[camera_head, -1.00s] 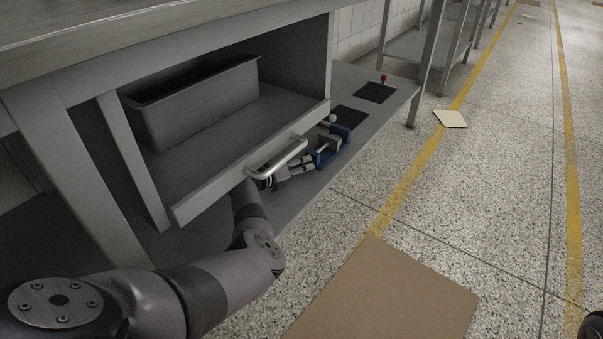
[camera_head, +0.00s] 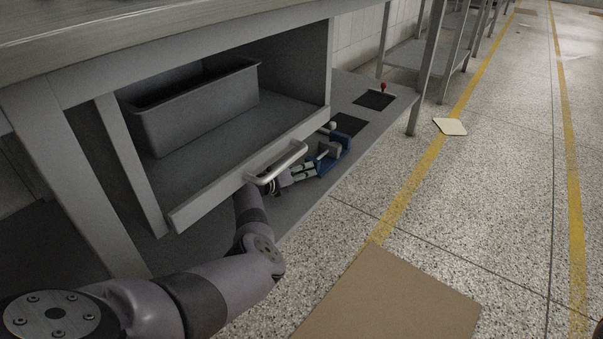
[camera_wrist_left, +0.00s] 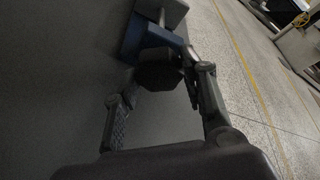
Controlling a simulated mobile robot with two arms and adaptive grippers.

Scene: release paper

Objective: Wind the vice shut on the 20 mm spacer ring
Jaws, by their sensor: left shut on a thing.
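The blue and grey vice (camera_head: 331,161) is on the low shelf, partly behind the drawer handle; it also shows at the top of the left wrist view (camera_wrist_left: 150,38). My left gripper (camera_head: 303,172) reaches under the drawer handle to the near end of the vice. In the left wrist view its fingers are on either side of a dark faceted knob (camera_wrist_left: 158,72), and it is shut on this knob. I cannot make out the spacer ring or whether the vice jaws touch anything. My right gripper is not in view.
The drawer front with its metal handle (camera_head: 280,165) overhangs my left wrist. A grey bin (camera_head: 200,112) sits inside the drawer space. Dark pads (camera_head: 374,100), one with a red knob (camera_head: 383,87), lie farther along the shelf. The floor at right is mostly open.

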